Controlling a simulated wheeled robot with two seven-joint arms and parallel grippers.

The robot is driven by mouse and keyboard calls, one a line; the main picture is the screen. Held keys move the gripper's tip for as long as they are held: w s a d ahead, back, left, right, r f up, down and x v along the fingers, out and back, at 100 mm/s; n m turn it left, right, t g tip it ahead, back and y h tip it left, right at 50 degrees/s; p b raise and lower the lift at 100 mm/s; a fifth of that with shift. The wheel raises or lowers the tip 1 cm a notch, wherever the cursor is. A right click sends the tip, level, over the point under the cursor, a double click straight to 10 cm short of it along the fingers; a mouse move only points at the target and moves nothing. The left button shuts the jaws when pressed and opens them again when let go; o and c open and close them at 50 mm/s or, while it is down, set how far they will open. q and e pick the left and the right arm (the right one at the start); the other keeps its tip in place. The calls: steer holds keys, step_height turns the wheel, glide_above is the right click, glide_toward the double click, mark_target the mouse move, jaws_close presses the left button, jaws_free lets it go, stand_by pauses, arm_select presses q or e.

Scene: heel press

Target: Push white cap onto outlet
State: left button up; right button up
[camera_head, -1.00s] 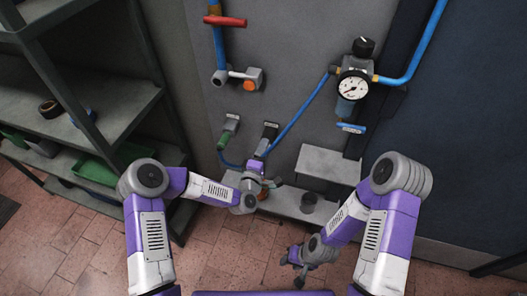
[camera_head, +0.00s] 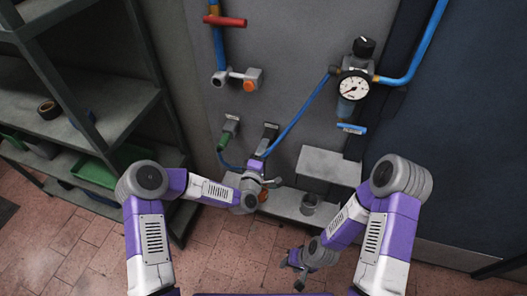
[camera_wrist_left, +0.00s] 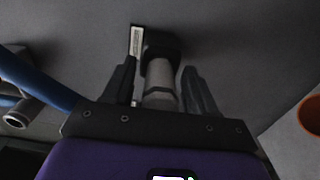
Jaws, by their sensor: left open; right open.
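My left gripper (camera_head: 268,172) is by the wall at a dark outlet block (camera_head: 269,131) with a small label. In the left wrist view, the open fingers of my left gripper (camera_wrist_left: 160,85) stand either side of a grey cylindrical fitting (camera_wrist_left: 158,80) under the black block (camera_wrist_left: 160,45); I cannot tell whether they touch it. The fitting's lower end is hidden by the gripper body. I cannot make out a white cap in either view. My right gripper (camera_head: 292,270) is open and empty, low over the floor, away from the wall.
A green-ended fitting (camera_head: 228,133) is left of the outlet block. A blue hose (camera_head: 295,115) runs up to a pressure gauge (camera_head: 352,87). A grey ledge (camera_head: 285,203) holds a dark cup (camera_head: 309,203). Shelving (camera_head: 75,125) stands at left.

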stand_by(0.8)
arm_select(q)
jaws_close()
stand_by(0.4)
steer(key=v, duration=0.6)
steer(key=shift+b, duration=0.4)
stand_by(0.6)
